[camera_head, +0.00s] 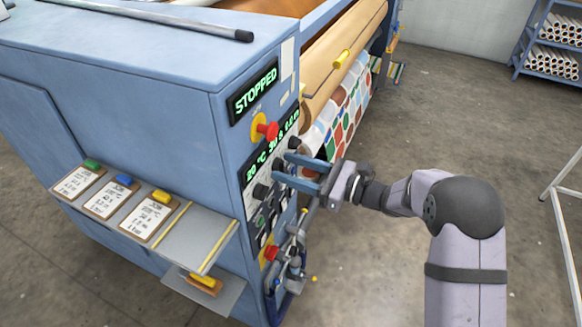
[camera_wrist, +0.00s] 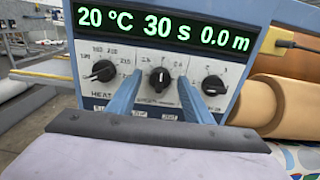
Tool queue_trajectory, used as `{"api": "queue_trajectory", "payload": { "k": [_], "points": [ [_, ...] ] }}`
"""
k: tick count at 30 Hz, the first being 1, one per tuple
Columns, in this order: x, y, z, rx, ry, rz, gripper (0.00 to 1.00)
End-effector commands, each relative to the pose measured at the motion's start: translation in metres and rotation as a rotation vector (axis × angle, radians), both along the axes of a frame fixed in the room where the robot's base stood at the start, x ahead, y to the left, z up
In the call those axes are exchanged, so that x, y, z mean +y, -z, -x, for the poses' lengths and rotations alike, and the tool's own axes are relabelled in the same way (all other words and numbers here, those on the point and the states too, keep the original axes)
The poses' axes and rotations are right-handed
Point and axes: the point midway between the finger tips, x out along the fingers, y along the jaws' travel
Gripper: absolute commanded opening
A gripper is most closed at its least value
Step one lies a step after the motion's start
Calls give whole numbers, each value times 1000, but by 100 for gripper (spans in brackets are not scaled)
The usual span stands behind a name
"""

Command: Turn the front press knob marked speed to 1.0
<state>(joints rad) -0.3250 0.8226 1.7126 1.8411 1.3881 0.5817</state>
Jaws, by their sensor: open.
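The press panel has three black knobs in a row under a green readout (camera_wrist: 165,27) of 20 °C, 30 s and 0.0 m. In the wrist view the left knob (camera_wrist: 103,71) is labelled HEAT. The middle knob (camera_wrist: 159,79) and the right knob (camera_wrist: 213,85) have labels I cannot read; the right one is under 0.0 m. No speed marking is legible. My gripper (camera_wrist: 158,88) is open, its blue fingers either side of the middle knob; I cannot tell if they touch it. The right finger is close to the right knob. The head view shows my gripper (camera_head: 283,169) at the panel.
A STOPPED display (camera_head: 255,92) and a red button (camera_head: 268,130) are above the knobs. Another red button (camera_head: 271,253) is lower. A side shelf (camera_head: 190,238) holds several cards. The floor to the right is mostly clear.

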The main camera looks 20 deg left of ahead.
Motion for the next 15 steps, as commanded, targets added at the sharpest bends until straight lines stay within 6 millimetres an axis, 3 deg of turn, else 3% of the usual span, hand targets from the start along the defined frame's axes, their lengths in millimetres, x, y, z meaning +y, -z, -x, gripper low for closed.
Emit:
{"api": "queue_trajectory", "payload": {
  "k": [3,8,15],
  "points": [
    [0,0,0,0,0,0,46],
    [0,0,0,0,0,0,8],
    [0,1,0,-7,0,0,6]
  ]
}}
